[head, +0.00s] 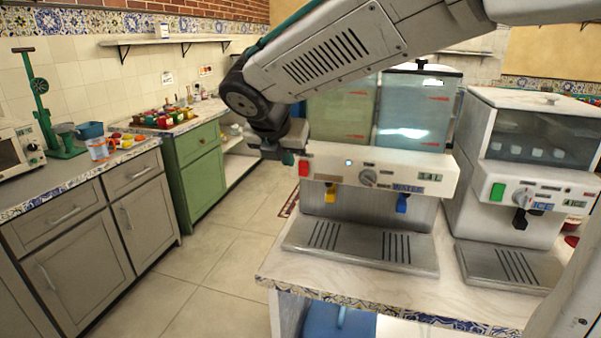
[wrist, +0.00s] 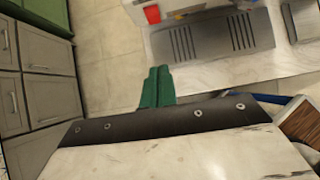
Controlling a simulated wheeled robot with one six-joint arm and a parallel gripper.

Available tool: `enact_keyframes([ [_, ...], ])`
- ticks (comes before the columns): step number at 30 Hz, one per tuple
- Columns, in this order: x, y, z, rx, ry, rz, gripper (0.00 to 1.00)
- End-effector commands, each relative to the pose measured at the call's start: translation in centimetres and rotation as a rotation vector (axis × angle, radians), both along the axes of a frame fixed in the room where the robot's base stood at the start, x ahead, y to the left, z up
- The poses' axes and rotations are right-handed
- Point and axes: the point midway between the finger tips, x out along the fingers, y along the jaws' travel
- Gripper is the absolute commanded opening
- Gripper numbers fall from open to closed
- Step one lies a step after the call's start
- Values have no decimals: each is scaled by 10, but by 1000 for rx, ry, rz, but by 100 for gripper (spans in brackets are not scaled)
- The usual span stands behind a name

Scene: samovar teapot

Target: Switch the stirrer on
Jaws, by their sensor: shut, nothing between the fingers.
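The drink dispenser (head: 380,172) stands on the counter with two clear tanks, one greenish (head: 340,118) and one bluish (head: 415,112). Its front panel has a red switch (head: 304,168) at the left end, a small lit blue light (head: 348,162) and a round grey knob (head: 368,178). I cannot tell which control is the stirrer's. My gripper (head: 288,158) is at the panel's left end, close to the red switch; I cannot tell whether they touch. In the wrist view the green fingers (wrist: 157,88) are together and empty, with a red switch (wrist: 152,14) beyond them.
A yellow tap (head: 330,194) and a blue tap (head: 402,202) hang above the drip tray (head: 360,246). An ice machine (head: 525,165) stands to the right. A green cabinet (head: 195,168) and grey cabinets (head: 85,240) line the left; open floor (head: 205,262) lies between.

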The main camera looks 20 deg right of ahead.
Motion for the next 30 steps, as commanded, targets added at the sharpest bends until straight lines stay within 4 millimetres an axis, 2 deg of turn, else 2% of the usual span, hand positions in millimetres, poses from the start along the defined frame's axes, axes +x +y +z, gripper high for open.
enact_keyframes([
  [9, 1, 0, 0, -6, 2, 9, 0],
  [14, 5, -4, -7, -7, 4, 7, 0],
  [27, 48, -35, -77, -6, 5, 5, 0],
  [30, 61, -44, -81, -4, 2, 4, 0],
])
